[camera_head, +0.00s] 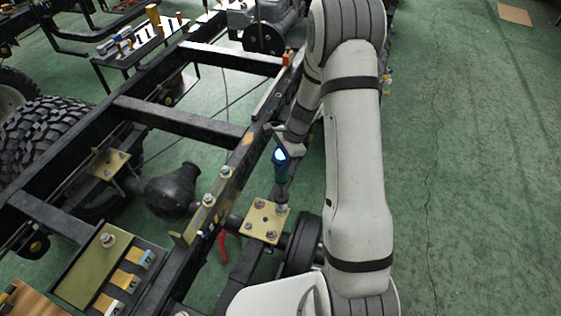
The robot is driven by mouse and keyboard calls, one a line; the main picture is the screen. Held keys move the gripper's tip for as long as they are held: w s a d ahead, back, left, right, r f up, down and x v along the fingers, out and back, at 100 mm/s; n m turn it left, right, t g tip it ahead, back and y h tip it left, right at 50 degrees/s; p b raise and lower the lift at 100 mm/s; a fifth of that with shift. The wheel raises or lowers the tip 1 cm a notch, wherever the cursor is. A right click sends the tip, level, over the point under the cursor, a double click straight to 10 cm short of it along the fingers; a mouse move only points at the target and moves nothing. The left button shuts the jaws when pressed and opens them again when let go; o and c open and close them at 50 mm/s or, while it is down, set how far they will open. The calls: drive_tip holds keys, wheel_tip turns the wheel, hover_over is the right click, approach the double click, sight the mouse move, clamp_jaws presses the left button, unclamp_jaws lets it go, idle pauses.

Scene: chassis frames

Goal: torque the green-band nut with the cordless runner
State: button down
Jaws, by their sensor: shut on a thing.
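My gripper (284,136) is shut on the cordless runner (281,172), a dark teal tool with a bright bluish-white light near its top. The runner hangs roughly upright over the brass-coloured plate (262,222) on the axle. Its lower end is at the plate's far right corner nut (282,207); I cannot tell whether it is seated on it or just above. Other nuts show at the plate's other corners, such as one at the near left (247,231). I cannot make out a green band on any nut.
The black chassis rail (222,193) runs diagonally beside the plate, with bolts standing on it. A red tool or lever (222,246) is below the plate. A black wheel (303,245) stands right of it. A tray (95,268) with small parts is at lower left.

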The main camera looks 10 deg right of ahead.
sight(281, 153)
idle(0.4)
drive_tip(key=shift+r+p, duration=1.1)
drive_tip(key=shift+r, duration=0.6)
